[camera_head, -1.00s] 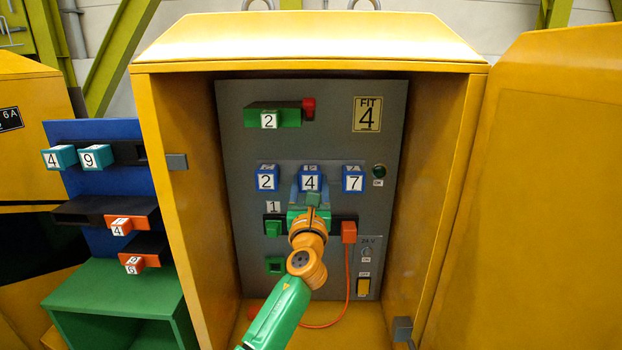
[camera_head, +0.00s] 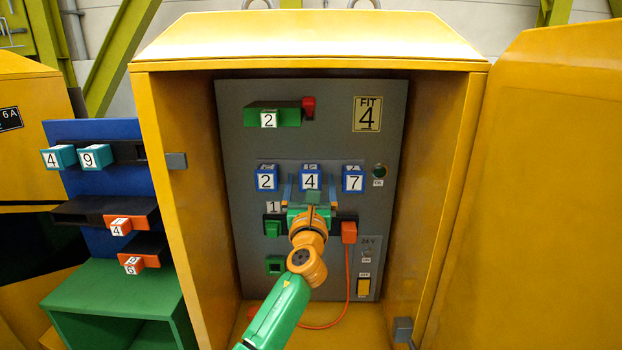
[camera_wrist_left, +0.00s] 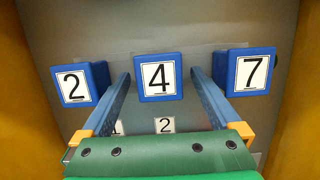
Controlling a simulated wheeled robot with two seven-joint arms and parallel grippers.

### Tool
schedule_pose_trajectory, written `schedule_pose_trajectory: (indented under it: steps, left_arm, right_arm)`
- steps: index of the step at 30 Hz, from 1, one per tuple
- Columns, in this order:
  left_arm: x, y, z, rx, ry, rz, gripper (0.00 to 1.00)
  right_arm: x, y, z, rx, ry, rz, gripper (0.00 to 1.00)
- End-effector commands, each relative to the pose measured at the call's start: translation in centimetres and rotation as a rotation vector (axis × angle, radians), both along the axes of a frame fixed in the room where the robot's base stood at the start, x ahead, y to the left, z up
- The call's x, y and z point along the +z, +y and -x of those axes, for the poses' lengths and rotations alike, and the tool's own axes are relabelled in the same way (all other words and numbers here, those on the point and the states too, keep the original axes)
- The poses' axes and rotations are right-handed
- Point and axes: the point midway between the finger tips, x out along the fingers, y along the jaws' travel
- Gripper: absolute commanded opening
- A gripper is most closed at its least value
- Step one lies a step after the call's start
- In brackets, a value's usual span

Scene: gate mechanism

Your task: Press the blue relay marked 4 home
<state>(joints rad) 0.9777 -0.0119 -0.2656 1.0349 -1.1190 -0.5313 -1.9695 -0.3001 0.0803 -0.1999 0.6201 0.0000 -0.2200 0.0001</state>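The blue relay marked 4 (camera_head: 310,178) is on the grey panel inside the yellow cabinet, in the middle of a row of three blue relays. It also shows in the left wrist view (camera_wrist_left: 158,77). My left gripper (camera_head: 310,184) is open in front of it. In the left wrist view its two blue fingers (camera_wrist_left: 158,90) stand wide apart, one on each side of relay 4, with a gap on both sides. Whether the relay is fully seated cannot be told. My right gripper does not show.
The blue relay marked 2 (camera_head: 267,178) and the blue relay marked 7 (camera_head: 353,179) flank it closely. A green block marked 2 (camera_head: 270,118) is above. An orange plug (camera_head: 349,232) with a cable is below right. Cabinet walls bound both sides.

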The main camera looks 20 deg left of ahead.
Motion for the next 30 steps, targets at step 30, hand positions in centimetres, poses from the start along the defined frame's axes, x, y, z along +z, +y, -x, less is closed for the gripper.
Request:
schedule_pose_trajectory:
  steps: [30]
  left_arm:
    - [-26.8, 1.9, 21.0, 0.309, 0.155, 1.683, 0.97]
  right_arm:
    - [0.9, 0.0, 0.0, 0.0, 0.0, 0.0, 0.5]
